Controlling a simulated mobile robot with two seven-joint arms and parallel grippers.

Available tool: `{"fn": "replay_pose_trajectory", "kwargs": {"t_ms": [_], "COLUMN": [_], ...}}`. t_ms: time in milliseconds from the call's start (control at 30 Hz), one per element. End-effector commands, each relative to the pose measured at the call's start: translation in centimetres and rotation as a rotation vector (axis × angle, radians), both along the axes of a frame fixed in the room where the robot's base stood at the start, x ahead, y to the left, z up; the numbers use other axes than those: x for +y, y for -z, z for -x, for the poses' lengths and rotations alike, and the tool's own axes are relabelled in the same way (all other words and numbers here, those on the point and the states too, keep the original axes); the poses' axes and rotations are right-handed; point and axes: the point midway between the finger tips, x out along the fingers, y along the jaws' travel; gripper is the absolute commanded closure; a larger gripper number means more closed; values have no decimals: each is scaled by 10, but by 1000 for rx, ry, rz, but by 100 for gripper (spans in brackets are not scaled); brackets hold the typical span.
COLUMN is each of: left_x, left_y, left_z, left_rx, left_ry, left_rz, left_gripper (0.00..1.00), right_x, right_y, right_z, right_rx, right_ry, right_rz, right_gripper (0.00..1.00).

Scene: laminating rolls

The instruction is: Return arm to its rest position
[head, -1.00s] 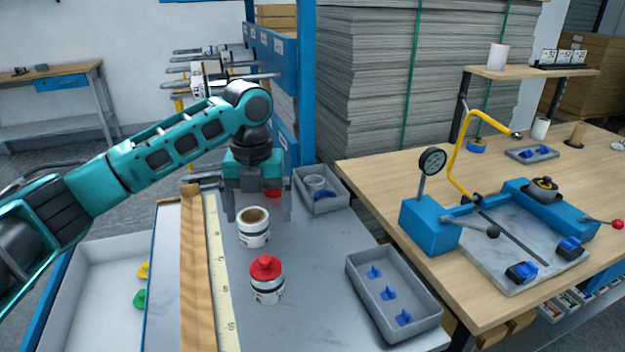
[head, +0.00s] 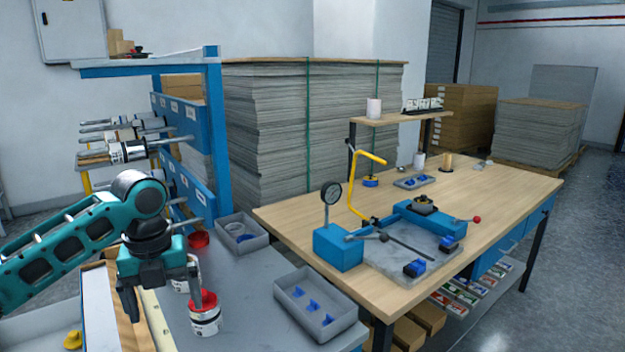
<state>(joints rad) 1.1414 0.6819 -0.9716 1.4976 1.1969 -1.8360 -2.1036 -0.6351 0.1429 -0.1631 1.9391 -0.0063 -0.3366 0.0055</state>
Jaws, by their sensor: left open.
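My left arm comes in from the left. Its dark left gripper (head: 162,300) points down over the grey bench, fingers apart, with nothing visible between them. A second white tin (head: 181,287) is mostly hidden behind the gripper. A small round red item (head: 198,239) lies farther back, clear of the fingers. My right gripper is not in view.
A grey bin with blue parts (head: 317,306) and another grey bin (head: 242,233) sit on the bench. A blue rack with rollers (head: 128,152) stands behind the arm. To the right is a wooden table (head: 490,200) with a blue fixture (head: 338,247) and a yellow curved arm.

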Motion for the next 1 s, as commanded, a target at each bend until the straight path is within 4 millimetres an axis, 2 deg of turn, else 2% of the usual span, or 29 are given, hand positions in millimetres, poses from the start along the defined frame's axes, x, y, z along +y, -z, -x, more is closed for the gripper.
{"fn": "replay_pose_trajectory", "kwargs": {"t_ms": [33, 167, 367, 500, 600, 800, 1000], "left_x": [-13, -38, -81, -108, -121, -127, -105], "left_y": [18, 47, 94, 122, 135, 153, 163], "left_z": [8, 23, 58, 90, 113, 158, 203], "left_rx": [9, -5, -24, -28, -21, 10, 25], "left_ry": [-21, -124, -361, -609, -814, -1285, -1808], "left_rz": [8, 30, 111, 197, 261, 375, 438], "left_gripper": [4, 4, 4, 4, 4, 4, 4], "right_x": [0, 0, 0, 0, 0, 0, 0], "right_y": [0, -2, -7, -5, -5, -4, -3], "right_z": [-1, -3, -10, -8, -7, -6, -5], "right_rx": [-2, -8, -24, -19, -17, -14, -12], "right_ry": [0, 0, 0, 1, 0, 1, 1], "right_rz": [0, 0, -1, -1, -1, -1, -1], "right_gripper": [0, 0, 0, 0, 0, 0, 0]}}
